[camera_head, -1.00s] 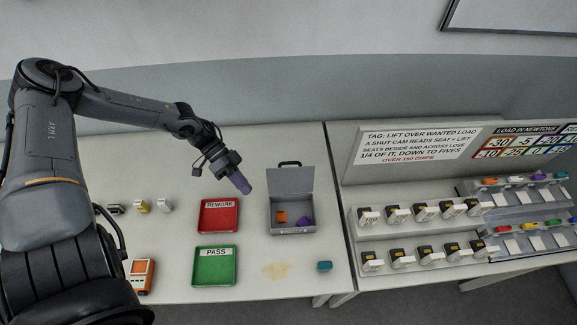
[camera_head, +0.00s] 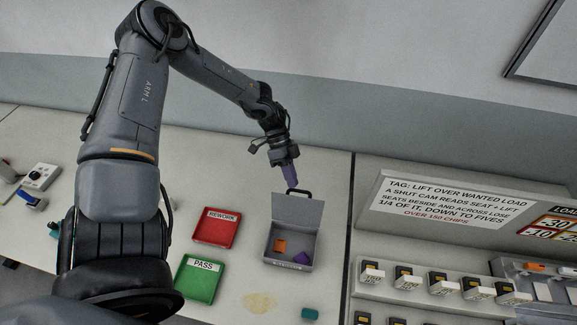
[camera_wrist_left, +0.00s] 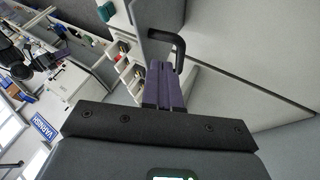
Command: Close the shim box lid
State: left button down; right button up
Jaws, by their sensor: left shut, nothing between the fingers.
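The grey shim box (camera_head: 291,250) stands on the table with its lid (camera_head: 298,210) raised upright at the back. A dark handle (camera_head: 299,192) sits on the lid's top edge. An orange piece (camera_head: 280,246) and a purple piece (camera_head: 302,258) lie inside. My left gripper (camera_head: 292,185) is shut and empty, its purple fingers pointing down right by the handle and lid edge. In the left wrist view the fingers (camera_wrist_left: 163,88) show beside the dark handle (camera_wrist_left: 180,52); I cannot tell whether they touch it.
A red REWORK tray (camera_head: 215,229) and a green PASS tray (camera_head: 199,279) lie left of the box. A teal block (camera_head: 310,313) and a yellowish stain (camera_head: 259,303) are in front. A sloped sign (camera_head: 452,205) and a rack of chips stand to the right.

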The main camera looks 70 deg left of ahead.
aim_at(298, 205)
pick_arm(q)
jog(key=shift+x, duration=1.8)
jog(key=shift+r, duration=0.15)
